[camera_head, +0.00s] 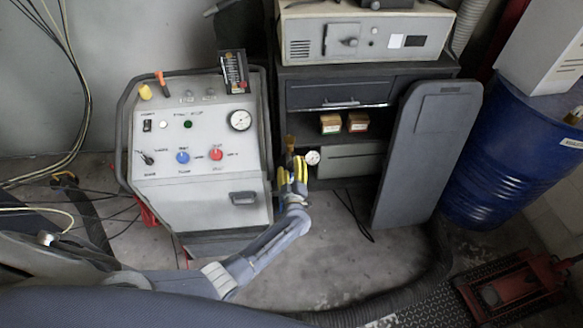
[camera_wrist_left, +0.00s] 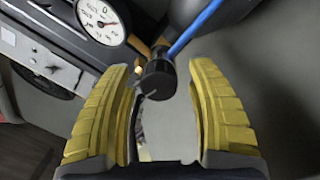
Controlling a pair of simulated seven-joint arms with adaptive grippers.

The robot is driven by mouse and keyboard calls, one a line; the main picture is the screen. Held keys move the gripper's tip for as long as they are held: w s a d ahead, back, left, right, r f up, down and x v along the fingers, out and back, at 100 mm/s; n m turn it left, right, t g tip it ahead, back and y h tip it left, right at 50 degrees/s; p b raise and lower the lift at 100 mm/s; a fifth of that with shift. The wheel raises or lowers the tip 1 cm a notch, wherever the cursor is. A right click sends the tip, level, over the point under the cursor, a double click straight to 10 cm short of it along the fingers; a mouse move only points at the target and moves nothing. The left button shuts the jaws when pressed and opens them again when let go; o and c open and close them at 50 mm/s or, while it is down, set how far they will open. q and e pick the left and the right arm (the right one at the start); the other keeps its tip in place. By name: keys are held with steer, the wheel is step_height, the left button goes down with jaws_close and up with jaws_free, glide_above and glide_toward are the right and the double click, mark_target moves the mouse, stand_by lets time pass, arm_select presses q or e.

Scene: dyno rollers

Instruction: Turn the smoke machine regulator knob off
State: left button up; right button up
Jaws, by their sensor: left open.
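The smoke machine (camera_head: 195,140) is a light grey cabinet with a dark tube frame at the left in the head view. My left gripper (camera_head: 293,172) is at the right side of the cabinet, beside a small round gauge (camera_head: 312,157). In the left wrist view, the black regulator knob (camera_wrist_left: 157,80) lies between the yellow fingers of the left gripper (camera_wrist_left: 164,110), near their tips. The fingers are open, with gaps on both sides of the knob. The white gauge (camera_wrist_left: 101,20) is at the upper left, and a blue hose (camera_wrist_left: 196,28) runs up from beside the knob. My right gripper is not visible.
A dark shelf unit (camera_head: 345,92) with small boxes stands behind. A grey panel (camera_head: 428,150) leans on its right side, next to a blue drum (camera_head: 515,150). A red jack (camera_head: 515,285) lies at the lower right. Cables and hoses lie on the floor.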

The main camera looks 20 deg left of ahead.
arm_select(q)
jaws_close()
stand_by(0.5)
steer(key=shift+n, duration=1.3)
jaws_free()
